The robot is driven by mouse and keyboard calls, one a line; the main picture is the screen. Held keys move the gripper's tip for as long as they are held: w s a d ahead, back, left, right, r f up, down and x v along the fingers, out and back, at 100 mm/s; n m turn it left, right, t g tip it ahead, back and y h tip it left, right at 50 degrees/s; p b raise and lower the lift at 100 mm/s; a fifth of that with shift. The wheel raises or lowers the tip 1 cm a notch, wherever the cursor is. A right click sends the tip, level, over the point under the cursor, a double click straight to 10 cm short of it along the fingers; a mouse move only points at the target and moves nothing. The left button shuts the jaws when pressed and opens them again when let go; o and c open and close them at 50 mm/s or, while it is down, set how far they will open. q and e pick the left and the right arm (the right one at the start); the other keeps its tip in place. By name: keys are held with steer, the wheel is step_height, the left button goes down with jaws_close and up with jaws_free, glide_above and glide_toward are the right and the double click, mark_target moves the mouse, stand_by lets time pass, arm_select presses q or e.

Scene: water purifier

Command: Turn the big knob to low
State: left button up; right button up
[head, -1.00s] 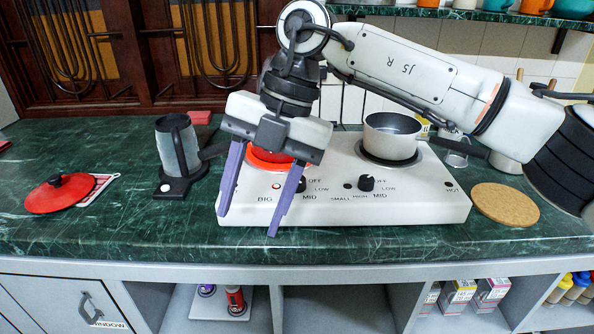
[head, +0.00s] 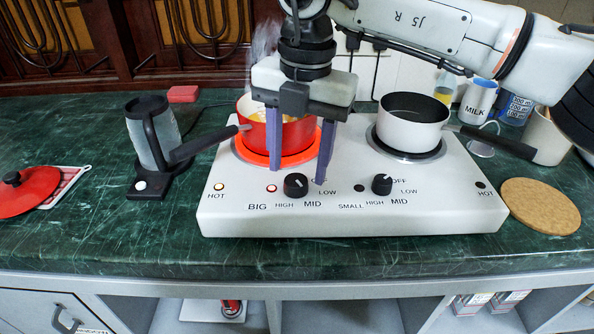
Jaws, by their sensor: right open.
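The big knob (head: 295,185) is black and sits on the front of the white stove (head: 450,215), left of center, between the HIGH, MID and LOW labels. Its pointer direction is too small to tell. My right gripper (head: 298,176) points down with its purple fingers apart. Its fingertips appear just above and to either side of the big knob in the picture; I cannot tell whether they touch it. The right finger covers the OFF label. My left gripper is not in view.
A red pot (head: 298,138) steams on the glowing left burner behind the fingers. A white pot (head: 410,125) stands on the right burner. The small knob (head: 381,184) is to the right. A kettle (head: 150,135) and red lid (head: 28,190) are on the left, a cork mat (head: 540,206) on the right.

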mark_target(296, 185)
step_height(296, 185, down, 2)
steer(key=shift+a, duration=0.1)
steer(key=shift+f, duration=0.3)
steer(key=c, duration=1)
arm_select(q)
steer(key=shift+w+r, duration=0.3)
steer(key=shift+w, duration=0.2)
arm_select(e)
steer(key=shift+c, duration=0.2)
